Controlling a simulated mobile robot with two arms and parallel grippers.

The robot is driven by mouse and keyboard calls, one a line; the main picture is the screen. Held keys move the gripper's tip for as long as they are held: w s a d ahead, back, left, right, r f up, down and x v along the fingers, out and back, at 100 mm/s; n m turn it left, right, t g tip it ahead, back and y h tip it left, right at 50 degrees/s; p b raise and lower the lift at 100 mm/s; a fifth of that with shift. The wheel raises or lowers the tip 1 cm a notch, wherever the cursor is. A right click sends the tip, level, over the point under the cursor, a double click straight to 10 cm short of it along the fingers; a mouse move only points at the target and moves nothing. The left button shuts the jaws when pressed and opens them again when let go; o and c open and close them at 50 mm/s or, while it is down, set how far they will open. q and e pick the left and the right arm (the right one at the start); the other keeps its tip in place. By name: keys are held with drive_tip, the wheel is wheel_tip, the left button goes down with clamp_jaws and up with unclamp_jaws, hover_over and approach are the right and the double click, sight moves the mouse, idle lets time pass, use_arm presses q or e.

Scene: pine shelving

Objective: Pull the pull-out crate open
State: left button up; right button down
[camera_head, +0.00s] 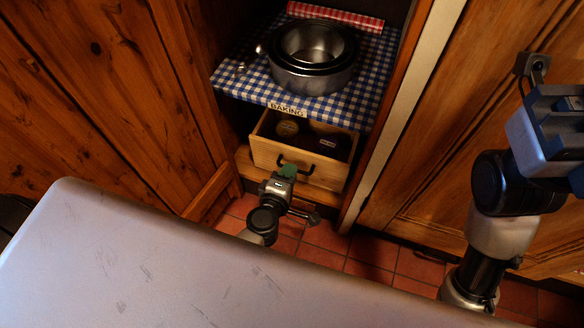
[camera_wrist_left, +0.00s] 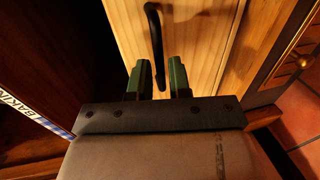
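The pull-out crate (camera_head: 299,167) is a pale wooden drawer under the shelf labelled BAKING. It stands part-way out, with its inside and a few dark round items showing. Its dark bar handle (camera_head: 305,171) is on the front; it also shows in the left wrist view (camera_wrist_left: 154,35), running up from between the fingers.
Above the crate, metal pans (camera_head: 312,75) stand on a blue checked cloth (camera_head: 362,95). Wooden cabinet panels stand left and right of the opening. A pale grey surface (camera_head: 130,260) fills the lower left.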

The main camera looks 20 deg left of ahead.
use_arm(q)
drive_tip(key=shift+x, duration=1.15)
clamp_jaws()
drive_tip(key=shift+s, duration=0.1)
